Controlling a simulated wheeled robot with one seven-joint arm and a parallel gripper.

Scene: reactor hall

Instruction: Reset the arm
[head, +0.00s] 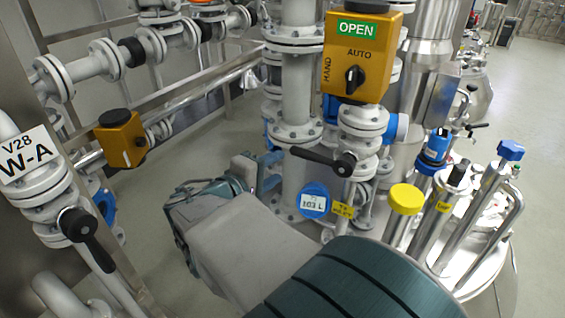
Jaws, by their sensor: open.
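My arm reaches in from the bottom of the head view, with a dark green ribbed link and a grey link behind it. My gripper (270,171) is at the far end of the arm, left of the grey vertical pipe. It is open, and I see nothing between its fingers. Its fingertips are small in the view and appear close to the pipe; I cannot tell the gap. Part of the wrist is hidden behind the grey arm link.
A yellow actuator box (361,55) reading OPEN stands above a black-handled valve (345,163). A smaller yellow box (121,138) and a V28 W-A sign (25,154) are at left. A vessel lid with a yellow cap (407,198) is at right. Open floor (165,215) lies left of my arm.

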